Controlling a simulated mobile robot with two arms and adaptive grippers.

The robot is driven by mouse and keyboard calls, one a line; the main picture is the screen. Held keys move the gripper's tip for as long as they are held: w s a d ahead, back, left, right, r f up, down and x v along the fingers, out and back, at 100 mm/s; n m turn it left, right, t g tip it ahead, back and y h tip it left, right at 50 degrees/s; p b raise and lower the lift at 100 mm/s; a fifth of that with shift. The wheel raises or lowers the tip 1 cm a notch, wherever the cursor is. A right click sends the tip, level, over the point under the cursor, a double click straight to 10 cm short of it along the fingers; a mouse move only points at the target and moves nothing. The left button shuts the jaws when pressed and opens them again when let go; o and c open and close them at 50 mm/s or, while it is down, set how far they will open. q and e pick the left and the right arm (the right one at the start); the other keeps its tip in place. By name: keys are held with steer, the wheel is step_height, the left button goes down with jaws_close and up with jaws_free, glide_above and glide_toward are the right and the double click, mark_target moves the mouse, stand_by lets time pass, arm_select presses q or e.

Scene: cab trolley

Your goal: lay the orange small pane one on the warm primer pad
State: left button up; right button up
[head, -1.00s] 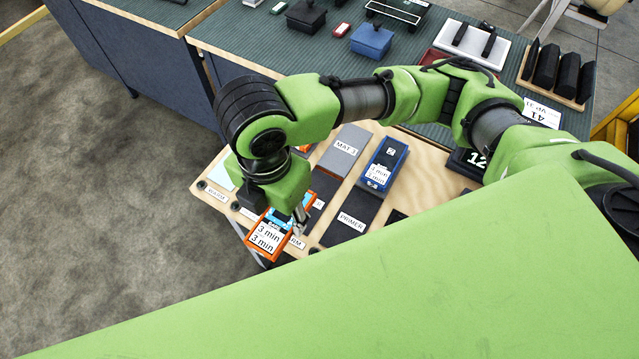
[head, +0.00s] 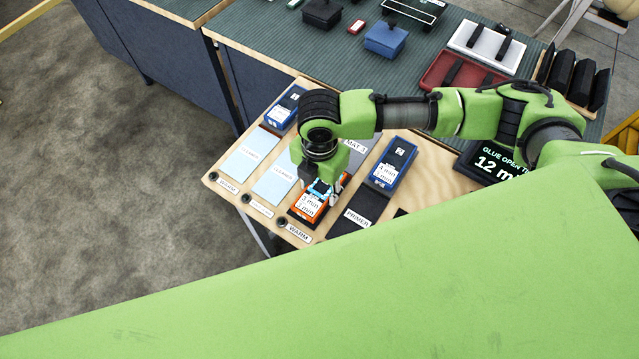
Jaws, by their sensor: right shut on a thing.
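The orange small pane (head: 306,209), with a "3 min" label, is in my right gripper (head: 327,196). The gripper is shut on its far part from above. The pane is over a dark pad (head: 301,221) behind the front label "WARM" (head: 298,233) on the wooden trolley top. The pane and gripper hide most of this pad; I cannot tell whether the pane touches it. A second dark pad, marked "PRIMER" (head: 358,217), lies just to the right. My left gripper is not in view.
Two light blue pads (head: 245,152) lie to the left. A blue pane (head: 391,164) lies behind the right dark pad, another (head: 285,107) at the far left corner. A "MAT 3" pad (head: 355,147) is partly hidden by my arm. A black timer display (head: 492,160) stands right.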

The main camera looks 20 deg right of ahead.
mark_target(319, 190)
steer(key=shift+f, duration=0.15)
steer(key=o, duration=1.2)
steer(key=shift+o, duration=0.2)
step_height(319, 190, up, 12)
steer(key=b, duration=0.1)
steer(key=shift+r, duration=0.2)
